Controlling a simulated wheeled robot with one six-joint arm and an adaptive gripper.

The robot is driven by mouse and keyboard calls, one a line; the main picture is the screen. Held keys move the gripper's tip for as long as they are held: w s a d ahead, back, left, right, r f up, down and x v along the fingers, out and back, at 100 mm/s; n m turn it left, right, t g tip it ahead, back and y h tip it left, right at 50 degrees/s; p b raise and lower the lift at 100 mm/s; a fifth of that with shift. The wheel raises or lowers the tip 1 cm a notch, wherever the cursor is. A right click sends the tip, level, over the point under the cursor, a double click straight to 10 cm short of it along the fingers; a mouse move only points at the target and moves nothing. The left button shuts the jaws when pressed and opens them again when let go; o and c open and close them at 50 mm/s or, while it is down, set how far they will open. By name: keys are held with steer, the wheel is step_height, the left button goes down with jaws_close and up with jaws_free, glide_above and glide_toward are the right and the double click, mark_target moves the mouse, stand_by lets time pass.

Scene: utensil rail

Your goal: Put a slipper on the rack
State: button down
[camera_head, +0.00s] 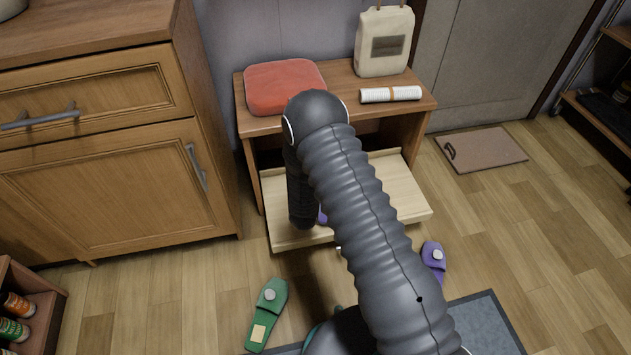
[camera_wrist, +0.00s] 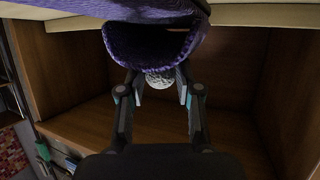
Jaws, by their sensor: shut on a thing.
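A purple slipper (camera_wrist: 150,47) with a pale round knob (camera_wrist: 160,78) fills the top of the wrist view. My gripper (camera_wrist: 160,88) has its fingers on both sides of the knob and is shut on it. In the head view only a small purple patch (camera_head: 322,216) shows beside my arm, over the pale wooden rack (camera_head: 403,203) that juts from the bench. Whether the slipper touches the rack is hidden. Another purple slipper (camera_head: 433,261) lies on the floor right of my arm. A green slipper (camera_head: 267,314) lies on the floor to the left.
The wooden bench (camera_head: 250,125) carries a red cushion (camera_head: 284,86), a cream bag (camera_head: 384,42) and a rolled paper (camera_head: 391,94). A wooden cabinet (camera_head: 120,180) stands left. A grey mat (camera_head: 485,325) lies in front. Floor at the right is mostly clear.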

steer(key=shift+f, duration=0.85)
steer(key=shift+f, duration=0.1)
steer(key=shift+f, duration=0.15)
steer(key=c, duration=0.8)
jaws_free()
